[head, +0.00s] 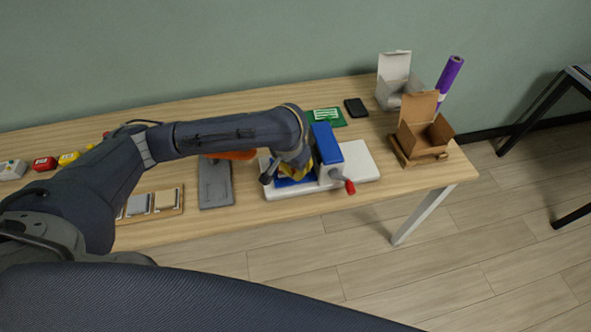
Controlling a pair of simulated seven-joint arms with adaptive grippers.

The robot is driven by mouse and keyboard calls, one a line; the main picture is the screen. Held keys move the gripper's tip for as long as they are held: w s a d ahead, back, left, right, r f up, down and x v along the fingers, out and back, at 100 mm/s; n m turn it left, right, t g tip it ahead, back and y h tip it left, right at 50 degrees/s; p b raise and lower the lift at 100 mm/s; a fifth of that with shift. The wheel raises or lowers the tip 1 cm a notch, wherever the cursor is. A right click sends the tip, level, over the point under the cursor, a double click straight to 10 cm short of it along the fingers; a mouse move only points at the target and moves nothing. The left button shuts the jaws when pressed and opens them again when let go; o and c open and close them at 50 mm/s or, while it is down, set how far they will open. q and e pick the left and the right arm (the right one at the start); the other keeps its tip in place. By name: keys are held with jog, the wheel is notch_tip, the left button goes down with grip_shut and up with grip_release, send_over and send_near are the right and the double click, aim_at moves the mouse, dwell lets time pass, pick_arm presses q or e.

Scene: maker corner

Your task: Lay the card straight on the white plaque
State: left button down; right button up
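A white rounded board (362,163), the largest white flat piece, lies near the table's front edge. It bears a blue and white device (326,143) with a red-tipped handle. A small white, green-striped piece (327,114) lies on a green mat behind; I cannot tell whether it is the card or the plaque. My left gripper (284,176) points down over the left part of the white board, beside the device. Blue and yellow show around its fingers; whether they are open or shut is unclear. My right gripper is not in view.
A grey plate (215,186) and a wooden tray (169,212) with flat squares lie left of the board.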

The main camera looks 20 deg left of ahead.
pick_arm(q)
jog(key=shift+f, duration=0.4)
dwell(0.4)
jog(key=c, duration=2.1)
grip_release()
jog(key=o, duration=0.6)
